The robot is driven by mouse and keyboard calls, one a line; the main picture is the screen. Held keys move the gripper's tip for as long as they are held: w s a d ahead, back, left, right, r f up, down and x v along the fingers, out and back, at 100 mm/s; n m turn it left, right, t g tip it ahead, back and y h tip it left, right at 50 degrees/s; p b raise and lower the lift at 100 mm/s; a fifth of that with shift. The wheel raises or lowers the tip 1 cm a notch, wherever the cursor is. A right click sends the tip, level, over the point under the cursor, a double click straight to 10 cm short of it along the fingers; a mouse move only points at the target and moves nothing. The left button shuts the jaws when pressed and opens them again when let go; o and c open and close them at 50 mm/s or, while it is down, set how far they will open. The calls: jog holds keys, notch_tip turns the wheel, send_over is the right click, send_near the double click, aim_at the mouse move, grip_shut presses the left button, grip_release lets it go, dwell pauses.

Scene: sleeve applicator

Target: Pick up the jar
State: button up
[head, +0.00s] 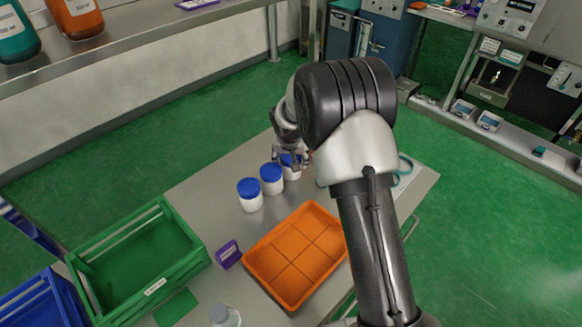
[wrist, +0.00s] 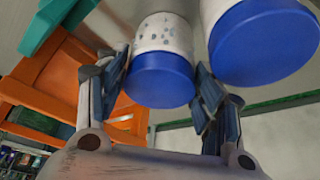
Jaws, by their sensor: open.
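Three white jars with blue lids stand in a row on the grey table in the head view: a front jar (head: 250,196), a middle jar (head: 271,180) and a far jar (head: 292,172). My gripper (head: 290,160) is at the far jar and partly hides it. In the wrist view my gripper (wrist: 162,72) is open, with one finger on each side of a jar with a speckled label (wrist: 160,78). I cannot tell whether the fingers touch it. A second jar (wrist: 265,42) is close outside the right-hand finger.
An orange divided tray (head: 297,255) lies in front of the jars. A green crate (head: 140,258), a small purple box (head: 228,254) and a pale bottle (head: 225,316) are nearer and left. Bare table (head: 205,195) lies left of the jars.

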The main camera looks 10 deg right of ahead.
jog(key=shift+w+f, duration=0.1)
jog(key=shift+f, duration=0.05)
jog(key=shift+c, duration=0.3)
jog(key=c, duration=0.8)
